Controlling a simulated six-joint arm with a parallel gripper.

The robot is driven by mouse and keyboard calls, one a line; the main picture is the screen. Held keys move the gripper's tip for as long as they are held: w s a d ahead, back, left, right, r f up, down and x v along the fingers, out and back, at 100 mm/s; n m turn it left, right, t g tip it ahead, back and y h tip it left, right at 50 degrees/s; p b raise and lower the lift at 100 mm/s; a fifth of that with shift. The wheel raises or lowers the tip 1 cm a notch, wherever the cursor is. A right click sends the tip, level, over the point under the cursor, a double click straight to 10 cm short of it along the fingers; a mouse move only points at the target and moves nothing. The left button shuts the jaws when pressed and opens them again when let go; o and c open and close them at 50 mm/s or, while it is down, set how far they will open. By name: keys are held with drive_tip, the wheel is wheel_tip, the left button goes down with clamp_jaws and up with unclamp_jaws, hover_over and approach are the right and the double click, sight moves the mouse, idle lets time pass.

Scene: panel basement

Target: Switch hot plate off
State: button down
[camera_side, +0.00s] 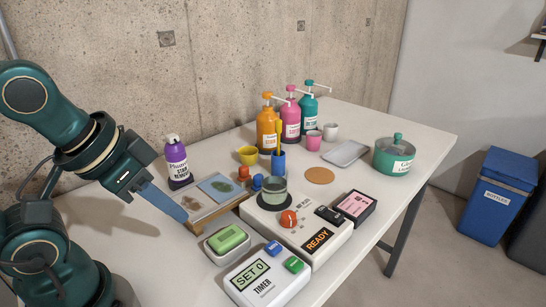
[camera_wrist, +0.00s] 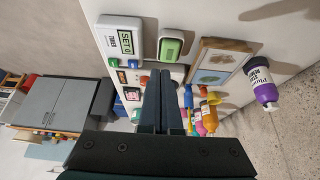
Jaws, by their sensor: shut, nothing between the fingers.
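The hot plate (camera_side: 268,222) is a white box on the table, with a red-orange knob (camera_side: 289,218), a black switch (camera_side: 329,215) and an orange-lit display reading "READY" (camera_side: 318,241). A greenish glass vessel (camera_side: 273,188) stands on its dark round plate. The switch's position is too small to read. My gripper (camera_side: 184,217) is shut and empty, left of the hot plate and apart from it, pointing down to the right by the wooden tray. In the wrist view my fingers (camera_wrist: 162,76) hide part of the hot plate; its red knob (camera_wrist: 144,80) shows beside them.
A timer (camera_side: 267,280) reading "SET 0" and a green sponge in a dish (camera_side: 227,240) stand in front. A wooden tray (camera_side: 238,203), purple bottle (camera_side: 177,161), pump bottles (camera_side: 290,120), pink-black box (camera_side: 356,206) and green pot (camera_side: 394,158) stand around.

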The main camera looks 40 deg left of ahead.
idle(0.3)
drive_tip(key=w+d+r+m+t+h, duration=0.1)
drive_tip(key=w+d+r+t+h, duration=0.15)
drive_tip(key=w+r, duration=0.45)
drive_tip(key=w+d+r+m+t+h, duration=0.1)
drive_tip(key=w+d+r+t+h, duration=0.1)
drive_tip(key=w+d+r+t, duration=0.5)
drive_tip(key=w+f+n+g+y, duration=0.1)
drive_tip(key=w+f+g, duration=0.1)
drive_tip(key=f, duration=0.4)
drive_tip(key=w+a+f+n+g+y, duration=0.1)
drive_tip(key=w+f+g+y, duration=0.1)
drive_tip(key=f, duration=0.5)
drive_tip(key=shift+w+a+n+g, duration=0.3)
drive_tip(key=shift+w+g, duration=0.45)
drive_tip(key=shift+g, duration=0.2)
drive_tip(key=shift+w+f, duration=0.1)
